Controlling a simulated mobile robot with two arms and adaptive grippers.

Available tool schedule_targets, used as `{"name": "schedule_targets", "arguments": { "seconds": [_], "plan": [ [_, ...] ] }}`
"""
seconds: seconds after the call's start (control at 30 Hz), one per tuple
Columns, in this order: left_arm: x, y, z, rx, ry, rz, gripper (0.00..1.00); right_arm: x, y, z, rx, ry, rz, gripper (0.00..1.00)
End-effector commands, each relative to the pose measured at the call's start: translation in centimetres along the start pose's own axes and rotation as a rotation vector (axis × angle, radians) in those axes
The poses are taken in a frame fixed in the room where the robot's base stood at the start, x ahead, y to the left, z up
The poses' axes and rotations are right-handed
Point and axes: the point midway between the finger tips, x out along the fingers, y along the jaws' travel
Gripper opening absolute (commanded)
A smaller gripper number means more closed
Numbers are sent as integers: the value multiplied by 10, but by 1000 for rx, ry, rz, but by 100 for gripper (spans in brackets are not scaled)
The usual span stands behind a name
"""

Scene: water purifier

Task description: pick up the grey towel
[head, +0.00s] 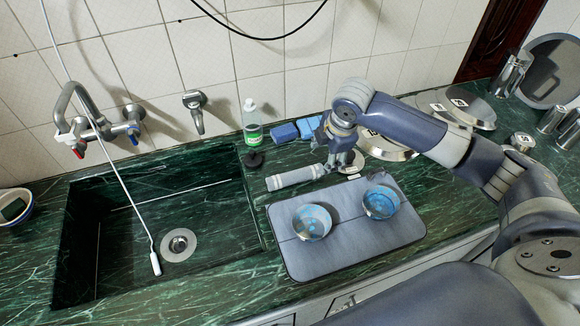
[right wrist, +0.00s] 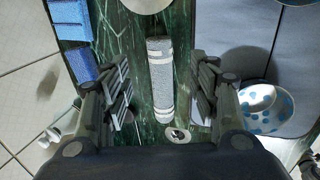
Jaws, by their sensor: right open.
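The grey towel (head: 295,177) is a rolled cylinder with pale bands, lying on the green counter just behind the grey mat. It also shows in the right wrist view (right wrist: 160,70), lengthwise between the two fingers. My right gripper (head: 341,163) is at the towel's right end in the head view, above the counter. In the right wrist view the gripper (right wrist: 163,92) is open, with one finger on each side of the towel and a gap to both. My left gripper is not in view.
Two blue bowls (head: 312,222) (head: 381,202) stand on the grey mat (head: 350,256). Blue sponges (head: 284,133) and a green bottle (head: 252,122) stand near the wall. The sink (head: 135,240) is to the left. Metal lids and plates (head: 462,107) lie to the right.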

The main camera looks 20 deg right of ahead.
Motion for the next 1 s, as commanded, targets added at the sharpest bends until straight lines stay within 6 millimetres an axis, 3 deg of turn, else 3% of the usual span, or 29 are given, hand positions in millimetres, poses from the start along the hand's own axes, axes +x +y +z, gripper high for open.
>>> {"name": "schedule_targets", "arguments": {
  "seconds": [0.43,0.57,0.83,1.0],
  "plan": [
    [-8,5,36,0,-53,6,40,54,0,0,1,-1,-1,55],
    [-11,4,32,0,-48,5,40,62,1,0,1,0,-1,55],
    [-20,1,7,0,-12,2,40,98,2,-1,1,0,-2,55],
    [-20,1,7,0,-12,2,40,108,2,0,0,-1,0,55]
  ]
}}
